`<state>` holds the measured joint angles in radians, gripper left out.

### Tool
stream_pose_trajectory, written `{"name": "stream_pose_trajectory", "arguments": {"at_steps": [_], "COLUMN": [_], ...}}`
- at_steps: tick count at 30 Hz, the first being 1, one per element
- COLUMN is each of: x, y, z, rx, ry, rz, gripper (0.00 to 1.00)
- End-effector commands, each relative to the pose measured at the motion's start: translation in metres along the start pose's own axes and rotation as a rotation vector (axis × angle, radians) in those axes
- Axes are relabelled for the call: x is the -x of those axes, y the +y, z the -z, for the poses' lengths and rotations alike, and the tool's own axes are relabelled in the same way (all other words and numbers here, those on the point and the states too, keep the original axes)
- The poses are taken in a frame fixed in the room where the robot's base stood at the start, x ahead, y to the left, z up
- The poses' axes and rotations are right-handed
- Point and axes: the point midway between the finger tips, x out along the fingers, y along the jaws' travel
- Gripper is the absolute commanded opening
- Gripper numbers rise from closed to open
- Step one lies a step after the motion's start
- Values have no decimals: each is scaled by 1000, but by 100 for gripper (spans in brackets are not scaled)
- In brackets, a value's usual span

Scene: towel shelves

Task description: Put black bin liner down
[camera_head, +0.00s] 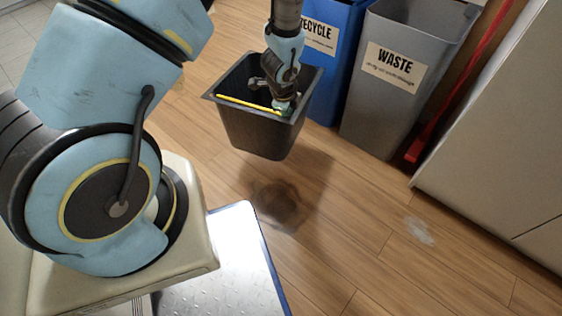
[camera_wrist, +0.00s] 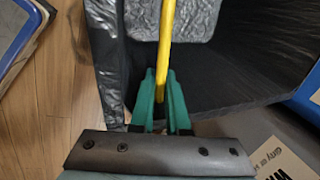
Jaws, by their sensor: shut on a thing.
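The black bin liner (camera_head: 260,137) is a tapered, open-topped tub with a yellow bar handle (camera_head: 240,102) across its mouth. It hangs roughly upright in the air, with its shadow on the wood floor below. My gripper (camera_head: 283,106) reaches into its mouth from above. In the wrist view, the green fingers of my gripper (camera_wrist: 161,76) are shut on the yellow handle (camera_wrist: 166,32). The liner's dark inner walls (camera_wrist: 225,75) and grey textured bottom surround the fingers there. The liner's underside is hidden.
A blue recycle bin (camera_head: 326,75) and a grey waste bin (camera_head: 375,107) stand behind the liner to the right. A red pole (camera_head: 455,90) leans beside a pale cabinet (camera_head: 505,130).

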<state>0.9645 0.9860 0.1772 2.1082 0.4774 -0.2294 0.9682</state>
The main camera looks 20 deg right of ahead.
Motion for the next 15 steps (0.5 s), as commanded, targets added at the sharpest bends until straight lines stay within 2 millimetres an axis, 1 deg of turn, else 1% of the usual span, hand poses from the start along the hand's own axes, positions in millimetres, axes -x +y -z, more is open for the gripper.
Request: {"name": "stream_pose_trajectory", "arguments": {"at_steps": [1, 4, 6, 9, 15], "x": [-23, -40, -48, -54, -61], "y": [9, 19, 24, 28, 31], "z": [13, 32, 43, 53, 59], "rx": [-58, -155, -208, -259, -295], "ry": [17, 46, 63, 79, 89], "rz": [2, 8, 13, 17, 36], "gripper": [0, 0, 0, 0, 0]}}
